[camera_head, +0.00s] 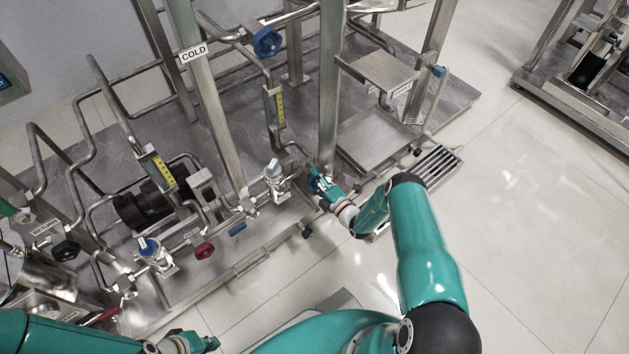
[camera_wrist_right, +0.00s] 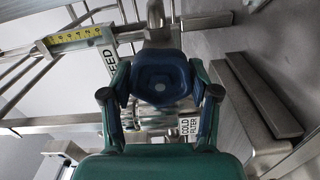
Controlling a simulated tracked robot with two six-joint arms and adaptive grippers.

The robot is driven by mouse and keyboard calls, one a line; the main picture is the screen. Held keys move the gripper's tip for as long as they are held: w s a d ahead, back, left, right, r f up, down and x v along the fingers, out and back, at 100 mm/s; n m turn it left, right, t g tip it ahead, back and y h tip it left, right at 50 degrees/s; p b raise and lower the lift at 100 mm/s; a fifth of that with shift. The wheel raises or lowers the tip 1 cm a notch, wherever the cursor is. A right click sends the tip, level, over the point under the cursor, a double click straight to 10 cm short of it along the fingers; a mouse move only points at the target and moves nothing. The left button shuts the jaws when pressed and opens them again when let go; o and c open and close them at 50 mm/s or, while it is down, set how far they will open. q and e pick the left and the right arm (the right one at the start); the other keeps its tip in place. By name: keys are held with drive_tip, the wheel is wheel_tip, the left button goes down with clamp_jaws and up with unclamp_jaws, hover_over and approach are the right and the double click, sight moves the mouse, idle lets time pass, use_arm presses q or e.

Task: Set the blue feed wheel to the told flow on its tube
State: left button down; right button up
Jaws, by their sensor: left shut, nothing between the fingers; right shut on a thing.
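The blue feed wheel (camera_wrist_right: 160,78) sits between the fingers of my right gripper (camera_wrist_right: 160,100) in the right wrist view, with a FEED label (camera_wrist_right: 108,62) beside it. My right gripper (camera_head: 323,186) is shut on this wheel, low by the upright post in the head view, where it mostly hides the wheel. A flow tube with a yellow scale (camera_wrist_right: 75,38) lies at upper left in the wrist view; a yellow-scaled tube (camera_head: 279,107) stands above left of the gripper in the head view. The flow reading is too small to tell. My left gripper (camera_head: 203,343) is shut and empty at the bottom edge.
Another blue wheel (camera_head: 266,41) is higher on the COLD pipework (camera_head: 193,53). A second yellow-scaled tube (camera_head: 160,170), a red handle (camera_head: 204,250) and a black wheel (camera_head: 66,250) lie left. A grated drain (camera_head: 432,166) is right of the skid; open floor lies beyond.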

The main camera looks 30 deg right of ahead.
drive_tip(key=n, duration=0.3)
drive_tip(key=shift+a+f+n+b, duration=0.2)
drive_tip(key=shift+f+n+b, duration=0.1)
drive_tip(key=shift+b, duration=0.1)
drive_tip(key=shift+n, duration=1.7)
drive_tip(key=o, duration=1.1)
drive_tip(key=shift+f, duration=0.1)
drive_tip(key=shift+o, duration=0.3)
drive_tip(key=shift+d, duration=0.1)
drive_tip(key=shift+s, duration=0.1)
drive_tip(key=s, duration=1.1)
drive_tip(key=shift+s+d, duration=0.4)
drive_tip(key=shift+d, duration=0.05)
